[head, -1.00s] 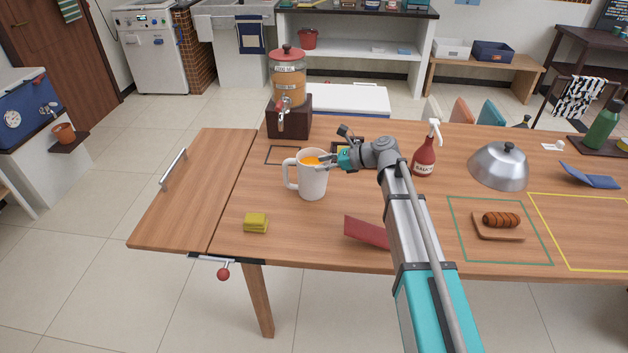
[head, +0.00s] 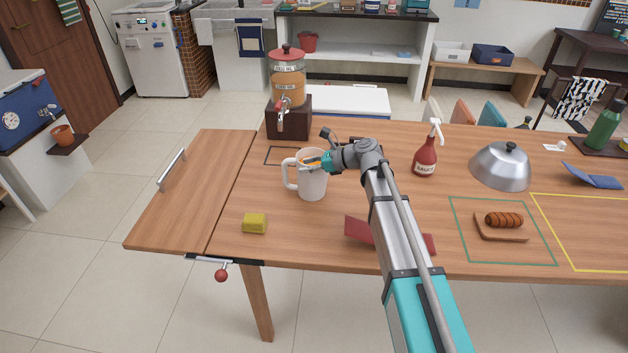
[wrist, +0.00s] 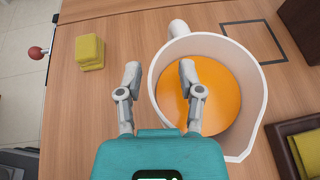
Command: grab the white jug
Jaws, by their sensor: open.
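The white jug (head: 313,186) stands upright on the wooden table, its handle toward the left in the head view. It also shows in the wrist view (wrist: 246,55), holding orange liquid. My gripper (head: 307,163) is over the jug's mouth. In the wrist view my gripper (wrist: 160,70) is open: the right finger overlaps the orange liquid and the left finger is outside the near rim, over the table. The handle is beyond the fingertips at the top. I cannot tell how deep the right finger reaches or whether either finger touches the wall.
A yellow sponge stack (head: 254,223) lies left of the jug. A drink dispenser (head: 288,90) stands behind it. A red folded cloth (head: 366,232) lies in front, partly under my arm. A red sauce bottle (head: 425,157) stands right. The table's left part (head: 195,185) is mostly clear.

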